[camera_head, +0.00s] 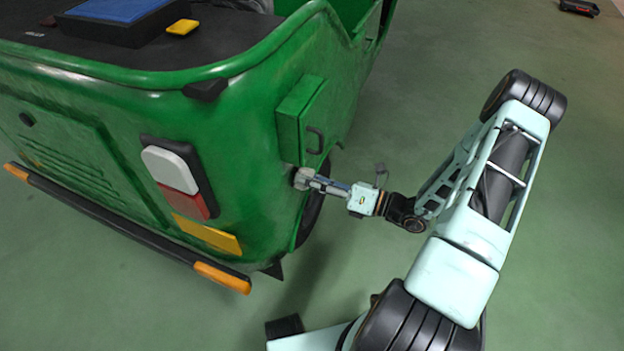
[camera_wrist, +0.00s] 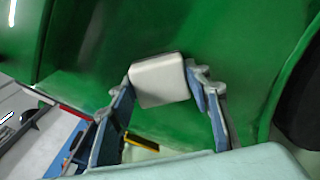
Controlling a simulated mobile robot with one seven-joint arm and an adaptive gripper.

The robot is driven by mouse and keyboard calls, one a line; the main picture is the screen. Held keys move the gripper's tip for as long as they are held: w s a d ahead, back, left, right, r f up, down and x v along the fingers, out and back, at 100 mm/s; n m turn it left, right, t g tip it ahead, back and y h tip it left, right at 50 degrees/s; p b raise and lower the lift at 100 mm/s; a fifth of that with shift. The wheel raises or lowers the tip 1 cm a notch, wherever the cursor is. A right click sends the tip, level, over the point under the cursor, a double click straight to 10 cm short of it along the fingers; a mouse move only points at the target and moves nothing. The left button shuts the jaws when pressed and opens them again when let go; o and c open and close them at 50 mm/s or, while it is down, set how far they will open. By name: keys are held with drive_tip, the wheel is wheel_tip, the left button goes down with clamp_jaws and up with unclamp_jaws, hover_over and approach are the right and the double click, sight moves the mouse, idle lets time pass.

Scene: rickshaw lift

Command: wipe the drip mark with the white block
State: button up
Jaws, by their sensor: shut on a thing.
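My gripper (camera_head: 314,182) reaches to the side of the green rickshaw (camera_head: 240,130), just below a small green box with a handle. In the wrist view my gripper (camera_wrist: 163,86) is shut on the white block (camera_wrist: 158,78), with one finger at each side of it. The block is pale, with rounded corners, and is against or very close to the green panel; I cannot tell whether it touches. In the head view the block (camera_head: 301,178) shows as a small greyish shape at the fingertips. I cannot make out the drip mark in either view; the block may hide it.
The green box (camera_head: 299,120) juts out above my gripper. The rear wheel (camera_head: 311,214) is just below it. A bumper (camera_head: 125,225) runs along the rickshaw's end. A blue-topped case (camera_head: 120,14) and a yellow block (camera_head: 183,27) lie on top. The floor at right is mostly clear.

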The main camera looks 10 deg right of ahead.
drive_tip(key=shift+w+a, duration=0.15)
drive_tip(key=shift+a, duration=0.15)
drive_tip(key=shift+w+d+b, duration=0.3)
drive_tip(key=shift+w+d, duration=0.95)
drive_tip(key=shift+w, duration=0.3)
drive_tip(key=shift+w+a, duration=0.1)
drive_tip(key=shift+s+a+r+p, duration=0.1)
drive_tip(key=shift+s+a+p, duration=0.75)
drive_tip(key=shift+s+a, duration=0.7)
drive_tip(key=v, duration=0.6)
drive_tip(key=shift+d, duration=0.25)
drive_tip(key=shift+d, duration=0.1)
